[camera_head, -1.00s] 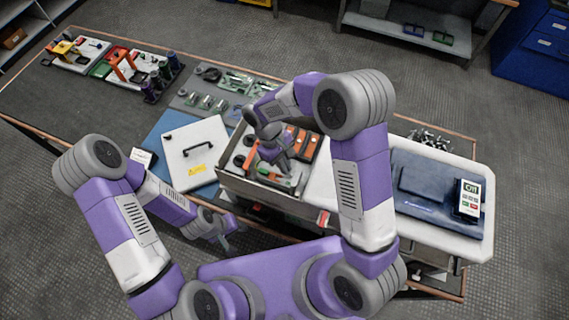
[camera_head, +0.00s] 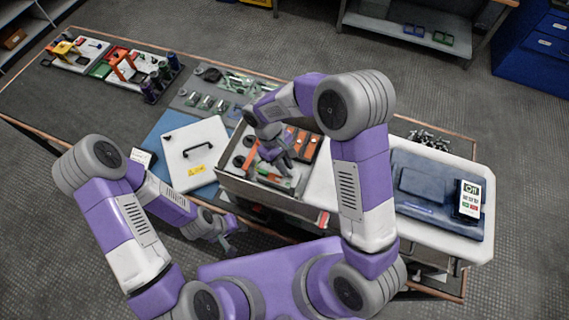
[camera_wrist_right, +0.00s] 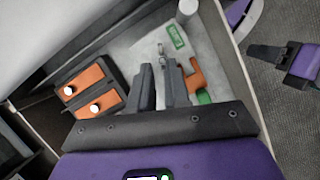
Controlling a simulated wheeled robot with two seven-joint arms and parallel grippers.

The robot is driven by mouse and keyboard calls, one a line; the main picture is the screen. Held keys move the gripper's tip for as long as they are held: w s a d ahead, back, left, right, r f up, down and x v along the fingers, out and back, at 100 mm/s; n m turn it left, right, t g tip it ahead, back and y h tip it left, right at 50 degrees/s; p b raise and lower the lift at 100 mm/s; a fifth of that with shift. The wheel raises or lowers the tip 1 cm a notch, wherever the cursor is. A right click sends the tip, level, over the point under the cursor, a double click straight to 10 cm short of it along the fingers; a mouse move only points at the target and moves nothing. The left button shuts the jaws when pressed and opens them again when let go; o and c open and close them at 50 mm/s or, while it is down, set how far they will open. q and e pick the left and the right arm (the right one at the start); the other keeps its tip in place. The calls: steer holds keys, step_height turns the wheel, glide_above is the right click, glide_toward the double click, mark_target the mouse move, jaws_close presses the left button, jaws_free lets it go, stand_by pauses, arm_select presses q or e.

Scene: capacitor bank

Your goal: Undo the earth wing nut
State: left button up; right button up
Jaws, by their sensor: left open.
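The earth wing nut cannot be made out for certain. A small metal piece (camera_wrist_right: 161,48) stands on the pale floor of the open box (camera_head: 262,198), just beyond my right fingertips in the right wrist view. It may be the wing nut on its stud. My right gripper (camera_wrist_right: 158,66) reaches down into the box with its two dark fingers apart and nothing seen between them. It also shows in the head view (camera_head: 284,168). My left gripper (camera_head: 232,244) is open and empty, low in front of the box, outside it. It shows at the right wrist view's right edge (camera_wrist_right: 280,58).
Beside my right fingers are an orange bent part (camera_wrist_right: 195,76) and green labels (camera_wrist_right: 176,37). Orange blocks with white knobs (camera_wrist_right: 96,107) stand left. A grey cylinder (camera_wrist_right: 187,10) stands near the wall. The white handled lid (camera_head: 196,170) lies left of the box.

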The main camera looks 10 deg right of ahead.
steer(key=shift+s+a+f, duration=0.15)
steer(key=shift+s+f, duration=0.2)
steer(key=shift+f, duration=0.05)
steer(key=v, duration=0.8)
steer(key=shift+w+r, duration=0.2)
